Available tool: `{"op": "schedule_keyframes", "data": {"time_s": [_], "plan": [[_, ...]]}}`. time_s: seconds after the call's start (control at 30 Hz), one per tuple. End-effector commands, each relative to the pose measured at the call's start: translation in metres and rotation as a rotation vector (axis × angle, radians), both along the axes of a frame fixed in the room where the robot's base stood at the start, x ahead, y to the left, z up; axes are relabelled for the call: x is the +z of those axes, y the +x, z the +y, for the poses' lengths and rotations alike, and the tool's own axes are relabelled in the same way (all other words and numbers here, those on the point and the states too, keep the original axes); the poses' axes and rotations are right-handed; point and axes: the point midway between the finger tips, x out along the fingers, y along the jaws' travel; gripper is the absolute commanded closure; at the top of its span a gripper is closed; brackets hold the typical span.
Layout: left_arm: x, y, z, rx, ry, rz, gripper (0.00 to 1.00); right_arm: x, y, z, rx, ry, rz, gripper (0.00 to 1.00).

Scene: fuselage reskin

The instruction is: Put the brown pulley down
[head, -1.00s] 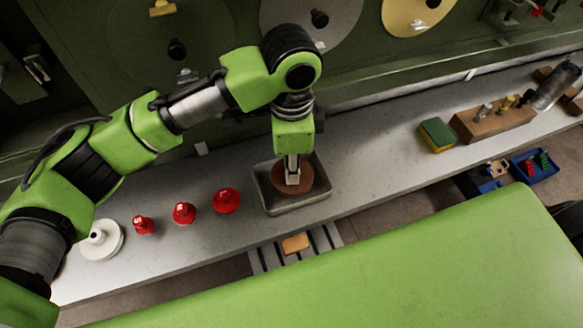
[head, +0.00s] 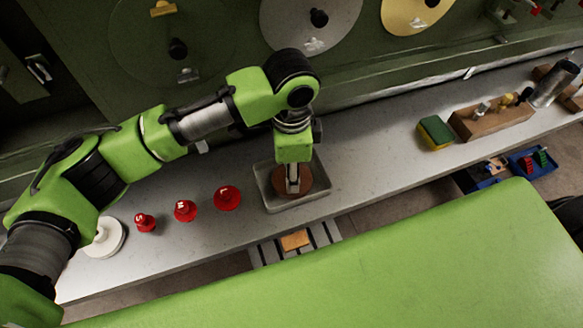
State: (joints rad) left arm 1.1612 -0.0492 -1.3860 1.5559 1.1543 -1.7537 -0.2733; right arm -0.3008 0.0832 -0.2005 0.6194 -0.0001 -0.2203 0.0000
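The brown pulley (head: 308,181) is a round brown disc inside a grey metal tray (head: 270,203) on the bench. My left gripper (head: 293,187) points down over the disc's middle. Its fingers look close together at the hub, which they hide. Whether the disc rests on the tray floor or hangs just above it is hard to tell. My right gripper does not show in the head view.
Three red knobbed pieces (head: 228,198) and a white pulley (head: 105,238) stand left of the tray. A green and yellow sponge (head: 435,132) and a wooden block (head: 490,120) lie to the right. The bench (head: 375,160) between tray and sponge is clear.

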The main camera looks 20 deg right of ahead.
Motion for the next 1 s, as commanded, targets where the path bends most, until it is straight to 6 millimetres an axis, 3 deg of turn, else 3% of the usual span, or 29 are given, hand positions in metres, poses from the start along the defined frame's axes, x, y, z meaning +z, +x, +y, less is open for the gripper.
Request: {"op": "schedule_keyframes", "data": {"time_s": [0.23, 0.7, 1.0], "plan": [[0.017, 0.001, -0.001, -0.001, -0.003, -0.002, 0.62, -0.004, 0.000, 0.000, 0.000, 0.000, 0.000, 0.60], [0.108, 0.001, -0.001, 0.000, -0.002, -0.003, 0.62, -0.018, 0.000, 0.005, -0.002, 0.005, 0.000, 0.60], [0.123, 0.000, 0.000, 0.000, 0.000, 0.000, 0.62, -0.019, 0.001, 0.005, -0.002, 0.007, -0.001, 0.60]]}}
